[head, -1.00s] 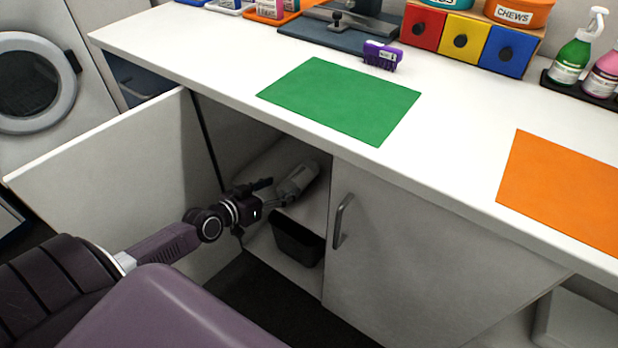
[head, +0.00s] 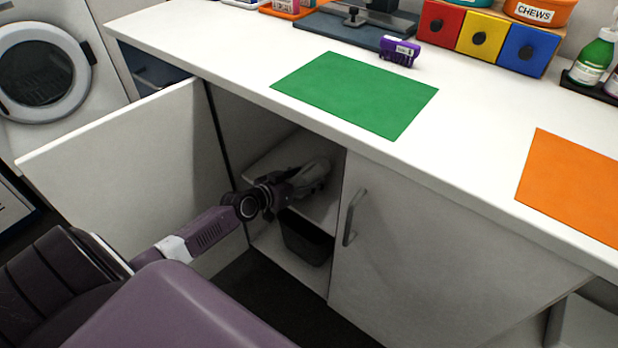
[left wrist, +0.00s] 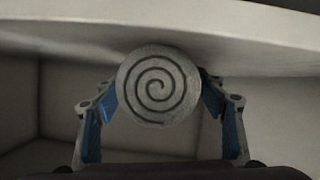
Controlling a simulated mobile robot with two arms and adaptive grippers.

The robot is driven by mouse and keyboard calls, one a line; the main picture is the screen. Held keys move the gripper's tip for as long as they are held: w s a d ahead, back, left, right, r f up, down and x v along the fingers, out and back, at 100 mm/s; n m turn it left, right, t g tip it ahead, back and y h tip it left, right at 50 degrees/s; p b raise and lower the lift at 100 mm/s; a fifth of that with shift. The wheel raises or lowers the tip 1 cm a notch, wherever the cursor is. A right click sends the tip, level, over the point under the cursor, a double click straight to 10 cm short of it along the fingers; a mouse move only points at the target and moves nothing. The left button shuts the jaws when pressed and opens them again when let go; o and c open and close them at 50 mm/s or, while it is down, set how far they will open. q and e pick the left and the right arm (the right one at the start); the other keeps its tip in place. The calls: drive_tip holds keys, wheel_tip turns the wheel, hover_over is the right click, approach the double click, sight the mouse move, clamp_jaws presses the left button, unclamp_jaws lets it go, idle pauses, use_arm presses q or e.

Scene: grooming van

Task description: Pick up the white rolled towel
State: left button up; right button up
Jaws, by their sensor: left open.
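The white rolled towel (head: 318,169) lies on the upper shelf inside the open cabinet, greyish in the shade. In the left wrist view its round end with a dark spiral (left wrist: 157,84) faces me. My left gripper (head: 303,183) reaches into the cabinet at the near end of the towel. In the left wrist view its blue-padded fingers (left wrist: 159,98) are open, one on each side of the roll. I cannot tell whether the pads touch it. The far end of the towel is hidden in the left wrist view. My right gripper is not in view.
The open cabinet door (head: 130,155) stands left of my arm. The closed door with a handle (head: 351,217) is on the right. The white counter (head: 245,62) overhangs the opening. A dark bin (head: 306,240) sits below the shelf. A green mat (head: 355,93) lies on the counter.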

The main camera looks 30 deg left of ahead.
use_arm(q)
drive_tip(key=c, duration=1.2)
drive_tip(key=shift+c, duration=0.5)
drive_tip(key=shift+r, duration=0.15)
